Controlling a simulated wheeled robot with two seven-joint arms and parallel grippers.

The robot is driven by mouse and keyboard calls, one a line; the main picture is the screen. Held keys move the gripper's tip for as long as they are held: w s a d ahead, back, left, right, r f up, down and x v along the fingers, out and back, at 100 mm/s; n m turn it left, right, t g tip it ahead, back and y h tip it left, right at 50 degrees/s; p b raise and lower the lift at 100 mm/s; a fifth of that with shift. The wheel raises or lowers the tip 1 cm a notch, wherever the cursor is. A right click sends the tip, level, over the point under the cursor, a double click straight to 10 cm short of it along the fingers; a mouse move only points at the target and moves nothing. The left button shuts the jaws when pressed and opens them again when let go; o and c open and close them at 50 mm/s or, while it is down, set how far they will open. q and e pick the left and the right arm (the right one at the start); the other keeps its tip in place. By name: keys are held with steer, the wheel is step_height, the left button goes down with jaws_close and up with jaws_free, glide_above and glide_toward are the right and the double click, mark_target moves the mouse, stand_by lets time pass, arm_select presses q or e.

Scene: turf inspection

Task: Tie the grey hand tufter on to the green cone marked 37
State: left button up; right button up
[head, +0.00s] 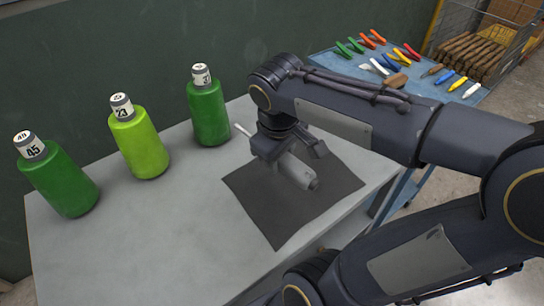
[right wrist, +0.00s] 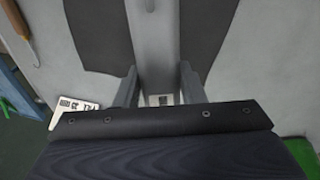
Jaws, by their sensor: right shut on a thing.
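The green cone marked 37 (head: 208,112) stands upright at the back of the grey table, the rightmost of three cones; its number is partly turned away. My right gripper (head: 290,160) is shut on the grey hand tufter (head: 296,173), in front and to the right of that cone. The tufter is over the dark mat (head: 255,205); I cannot tell whether it touches it. A thin pale rod (head: 242,130) sticks out on the gripper's far side. In the right wrist view the tufter's grey body (right wrist: 155,45) runs between the fingers. My left gripper is out of view.
A lime cone marked 23 (head: 139,143) and a dark green cone marked 45 (head: 60,180) stand to the left. A blue bench (head: 335,65) with coloured tools is behind at right. The table's front left is clear.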

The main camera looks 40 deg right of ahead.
steer(key=shift+w+d, duration=0.2)
steer(key=shift+w, duration=0.2)
steer(key=w, duration=0.7)
steer(key=shift+d, duration=0.3)
steer(key=shift+r, duration=0.1)
steer(key=shift+w+d+p, duration=0.2)
steer(key=shift+w+p, duration=0.6)
steer(key=shift+w, duration=0.9)
stand_by(1.5)
stand_by(0.7)
steer(key=shift+s+a+b, duration=0.25)
steer(key=shift+s, duration=1.75)
steer(key=shift+s+a+b, duration=0.2)
steer(key=shift+s, duration=1.8)
